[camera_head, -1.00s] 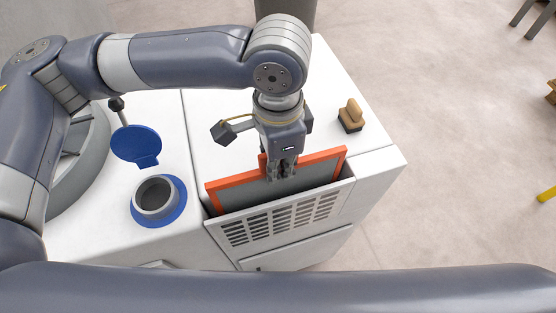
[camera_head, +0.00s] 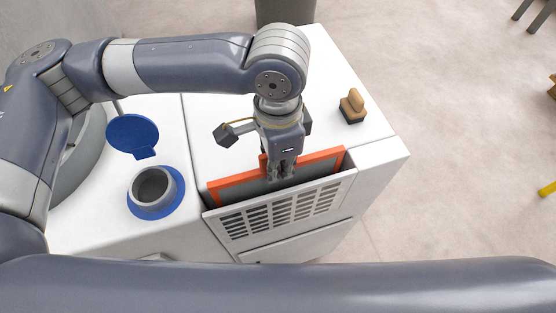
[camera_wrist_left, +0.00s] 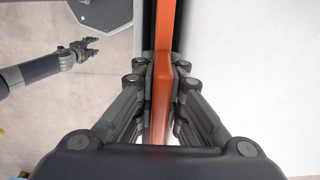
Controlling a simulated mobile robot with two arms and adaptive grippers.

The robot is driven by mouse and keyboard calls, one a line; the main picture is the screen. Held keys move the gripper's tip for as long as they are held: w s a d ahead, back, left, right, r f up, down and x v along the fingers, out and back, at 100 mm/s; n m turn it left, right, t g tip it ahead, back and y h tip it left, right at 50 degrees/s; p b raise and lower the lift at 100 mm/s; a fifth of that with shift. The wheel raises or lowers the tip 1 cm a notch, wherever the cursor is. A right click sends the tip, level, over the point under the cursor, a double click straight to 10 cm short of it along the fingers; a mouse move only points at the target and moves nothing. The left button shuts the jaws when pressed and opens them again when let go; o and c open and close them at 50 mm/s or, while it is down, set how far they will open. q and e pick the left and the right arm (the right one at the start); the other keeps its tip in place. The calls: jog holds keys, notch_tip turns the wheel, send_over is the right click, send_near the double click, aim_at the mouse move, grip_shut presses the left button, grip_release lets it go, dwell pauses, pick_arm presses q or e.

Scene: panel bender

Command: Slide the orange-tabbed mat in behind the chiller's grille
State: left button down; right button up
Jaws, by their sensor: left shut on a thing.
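The orange-tabbed mat (camera_head: 235,187) is a grey panel with an orange rim. It stands upright in the slot behind the chiller's grille (camera_head: 282,209), its lower part hidden by the grille and its top edge showing above it. My left gripper (camera_head: 281,174) points down over the slot and is shut on the mat's orange tab. In the left wrist view the tab (camera_wrist_left: 160,85) lies between both fingers. My right gripper (camera_wrist_left: 87,46) shows only in the left wrist view, away to the left, with its fingers apart and empty.
A wooden-handled block (camera_head: 352,106) stands on the white chiller top (camera_head: 225,115), right of my left gripper. A round grey port (camera_head: 153,188) with a blue collar and an open blue lid (camera_head: 132,136) is at the left.

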pick_arm(q)
jog(key=c, duration=1.6)
grip_release()
jog(key=shift+r, duration=0.1)
notch_tip(320, 180, up, 12)
jog(key=shift+f, duration=0.1)
